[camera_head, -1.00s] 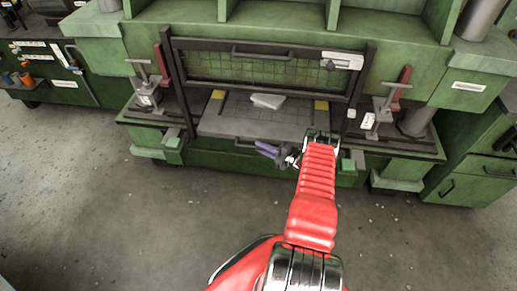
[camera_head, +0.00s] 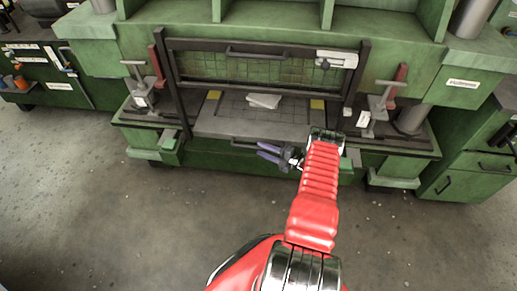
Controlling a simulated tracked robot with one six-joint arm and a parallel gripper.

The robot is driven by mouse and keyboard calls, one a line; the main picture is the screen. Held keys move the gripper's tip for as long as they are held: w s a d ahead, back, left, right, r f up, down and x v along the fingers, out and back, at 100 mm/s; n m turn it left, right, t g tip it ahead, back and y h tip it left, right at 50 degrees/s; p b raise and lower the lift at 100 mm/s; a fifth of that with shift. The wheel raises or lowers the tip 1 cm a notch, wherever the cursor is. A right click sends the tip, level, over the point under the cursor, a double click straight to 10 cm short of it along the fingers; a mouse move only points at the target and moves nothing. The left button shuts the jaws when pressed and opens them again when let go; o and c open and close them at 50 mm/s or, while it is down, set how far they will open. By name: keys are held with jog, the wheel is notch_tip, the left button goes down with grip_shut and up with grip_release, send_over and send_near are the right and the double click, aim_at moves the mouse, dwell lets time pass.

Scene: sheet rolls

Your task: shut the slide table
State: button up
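The slide table (camera_head: 215,124) is a flat grey plate with grid lines, low in the middle of the green machine. It lies below the mesh guard, and its front part sticks out past the guard frame. A pale block (camera_head: 263,101) rests on it. A dark handle (camera_head: 243,144) runs along its front edge and is partly hidden by my fingers. My gripper (camera_head: 266,153), with purple fingers, is just in front of the handle's right part. The two fingers show a gap between them, with nothing seen held. Whether they touch the handle I cannot tell.
The raised mesh guard (camera_head: 240,68) stands in a dark frame above the table. Clamps stand at the left (camera_head: 139,90) and right (camera_head: 372,115). Yellow marks (camera_head: 317,104) flank the plate. A green cabinet (camera_head: 470,160) is at the right. The floor in front is clear.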

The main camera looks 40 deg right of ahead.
jog(key=v, duration=0.3)
jog(key=shift+s+d, duration=0.1)
jog(key=shift+s, duration=0.3)
